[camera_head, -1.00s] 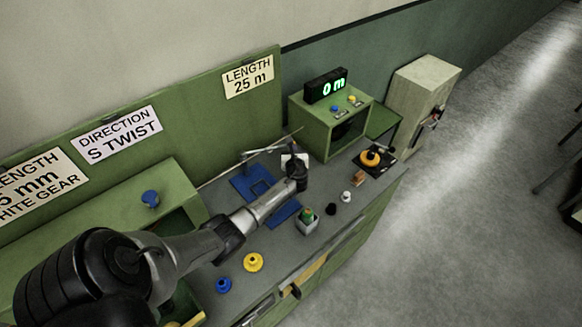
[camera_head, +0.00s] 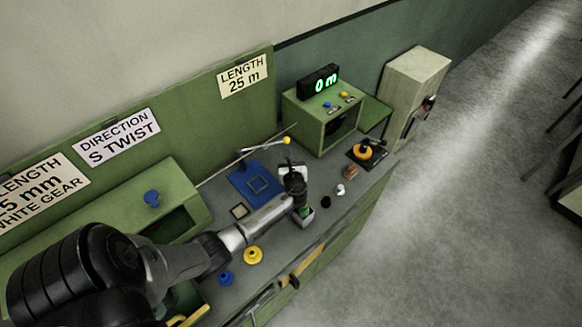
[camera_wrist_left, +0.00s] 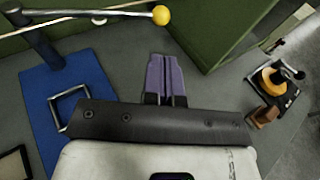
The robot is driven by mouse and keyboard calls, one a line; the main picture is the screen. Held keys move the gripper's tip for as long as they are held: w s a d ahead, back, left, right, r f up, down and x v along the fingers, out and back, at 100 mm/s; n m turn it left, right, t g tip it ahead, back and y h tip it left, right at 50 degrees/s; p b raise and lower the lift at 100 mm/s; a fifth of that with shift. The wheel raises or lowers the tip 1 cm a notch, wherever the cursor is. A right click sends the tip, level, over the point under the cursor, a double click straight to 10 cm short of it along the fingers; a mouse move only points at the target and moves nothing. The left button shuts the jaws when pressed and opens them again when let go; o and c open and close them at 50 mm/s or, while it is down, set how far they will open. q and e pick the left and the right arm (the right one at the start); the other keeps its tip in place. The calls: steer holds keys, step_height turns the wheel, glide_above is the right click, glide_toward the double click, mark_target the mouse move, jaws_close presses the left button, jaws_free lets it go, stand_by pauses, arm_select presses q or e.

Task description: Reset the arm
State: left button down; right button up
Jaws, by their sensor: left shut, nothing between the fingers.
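My left arm reaches in from the left over the grey bench. In the head view my left gripper (camera_head: 293,170) hangs over the middle of the bench, right of a blue plate. In the left wrist view its purple fingers (camera_wrist_left: 166,82) are together, with nothing between them. They point toward the bench and the green box. The arm's wrist partly hides a small grey cup (camera_head: 304,219) with something green in it. My right gripper is not in view.
The blue plate (camera_head: 243,186) carries a post and a rod with a yellow ball (camera_wrist_left: 161,15). A green box with a "0 m" display (camera_head: 319,83) stands behind. An orange-topped device (camera_head: 363,152), brown block (camera_head: 350,173), yellow gear (camera_head: 253,255) and blue gear (camera_head: 225,278) lie around.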

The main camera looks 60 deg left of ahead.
arm_select(q)
steer(key=shift+v, duration=2.45)
